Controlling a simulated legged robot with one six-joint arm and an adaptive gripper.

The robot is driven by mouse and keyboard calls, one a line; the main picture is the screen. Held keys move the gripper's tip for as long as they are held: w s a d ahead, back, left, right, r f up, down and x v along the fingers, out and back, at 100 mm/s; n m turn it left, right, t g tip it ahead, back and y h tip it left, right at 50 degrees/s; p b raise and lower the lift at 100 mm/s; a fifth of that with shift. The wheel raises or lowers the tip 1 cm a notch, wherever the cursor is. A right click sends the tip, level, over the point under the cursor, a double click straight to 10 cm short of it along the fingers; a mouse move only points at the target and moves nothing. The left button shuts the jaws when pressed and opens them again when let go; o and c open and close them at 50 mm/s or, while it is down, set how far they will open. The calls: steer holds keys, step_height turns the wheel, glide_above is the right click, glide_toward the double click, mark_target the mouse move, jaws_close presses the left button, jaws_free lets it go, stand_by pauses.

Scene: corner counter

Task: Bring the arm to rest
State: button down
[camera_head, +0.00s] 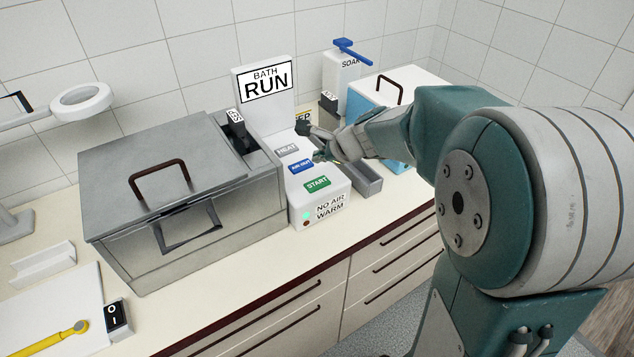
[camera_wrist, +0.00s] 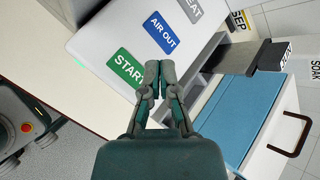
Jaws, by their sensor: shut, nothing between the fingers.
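My gripper (camera_head: 308,143) is at the end of my outstretched arm, over the right side of the white control panel (camera_head: 320,205). In the wrist view its two fingers (camera_wrist: 159,82) are together with nothing between them. The fingertips are in front of the panel, near the blue AIR OUT label (camera_wrist: 160,35) and the green START label (camera_wrist: 129,67). I cannot tell whether they touch the panel. In the head view my arm comes in from the right and hides part of the counter.
A grey metal bath (camera_head: 200,248) with a handled lid stands left of the panel. A blue-and-white box (camera_wrist: 232,115) with a dark handle and a SOAK container (camera_head: 340,70) stand behind my arm. A white ring-topped stand (camera_head: 82,98) is at left. The counter's front edge is clear.

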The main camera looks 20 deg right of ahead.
stand_by(0.3)
steer(key=s+a+r+n+g, duration=0.1)
steer(key=s+a+r+n, duration=0.15)
steer(key=s+n, duration=0.4)
steer(key=s+a+r+n+g, duration=0.1)
steer(key=s+r+n, duration=0.2)
steer(key=s+n, duration=0.35)
steer(key=s+d+n+h, duration=0.2)
steer(key=s+n+h, duration=0.2)
steer(key=s+n, duration=0.4)
steer(key=s, duration=0.6)
steer(key=shift+s+d+h, duration=0.2)
steer(key=shift+d+h, duration=0.1)
steer(key=shift+d, duration=0.1)
